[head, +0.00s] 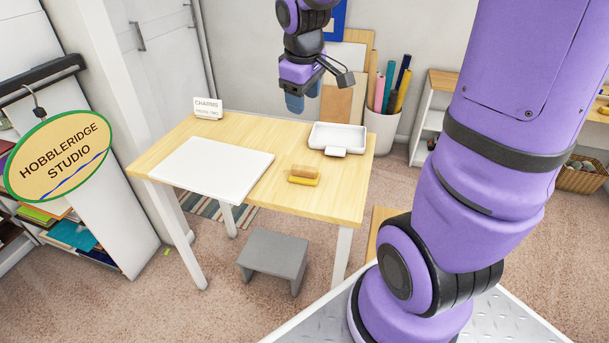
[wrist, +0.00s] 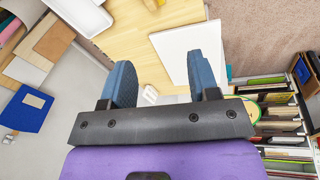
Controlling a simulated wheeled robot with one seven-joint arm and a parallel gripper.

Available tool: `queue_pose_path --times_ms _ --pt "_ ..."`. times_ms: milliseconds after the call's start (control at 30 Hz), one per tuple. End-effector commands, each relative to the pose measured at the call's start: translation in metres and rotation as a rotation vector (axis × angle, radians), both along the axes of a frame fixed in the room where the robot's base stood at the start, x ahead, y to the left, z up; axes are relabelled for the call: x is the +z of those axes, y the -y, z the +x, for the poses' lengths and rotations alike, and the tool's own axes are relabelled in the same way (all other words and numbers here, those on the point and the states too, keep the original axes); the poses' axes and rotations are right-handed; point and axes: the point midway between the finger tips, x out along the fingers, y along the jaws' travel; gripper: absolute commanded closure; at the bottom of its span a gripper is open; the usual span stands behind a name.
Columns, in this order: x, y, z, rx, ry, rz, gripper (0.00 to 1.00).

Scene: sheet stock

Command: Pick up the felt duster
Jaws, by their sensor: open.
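The felt duster (head: 304,174) looks like a small block with a tan top and a yellow base. It lies on the wooden table (head: 335,200), near its front edge and right of a white sheet. In the wrist view, a small tan piece at the top edge (wrist: 152,4) appears to be the duster, mostly cut off. My gripper (head: 303,98) hangs above the back of the table, well apart from the duster. In the wrist view its blue fingers (wrist: 162,72) are spread with nothing between them.
A white tray (head: 337,137) sits behind the duster at the table's right. The white sheet (head: 212,162) covers much of the left. A small sign (head: 208,108) stands at the back left corner. A bin of coloured rolls (head: 382,130) stands behind the table.

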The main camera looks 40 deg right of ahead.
Motion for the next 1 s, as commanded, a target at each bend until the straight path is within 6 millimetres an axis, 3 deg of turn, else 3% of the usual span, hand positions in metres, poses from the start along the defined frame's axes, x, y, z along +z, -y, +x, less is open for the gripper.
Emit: queue_pose_path --times_ms 200,500,1000 --pt "-0.065 0.028 0.039 0.116 -0.097 0.015 0.45" --pt "-0.149 0.056 0.069 0.262 -0.175 0.07 0.45" --pt "-0.215 0.063 0.076 0.313 -0.192 0.096 0.45"
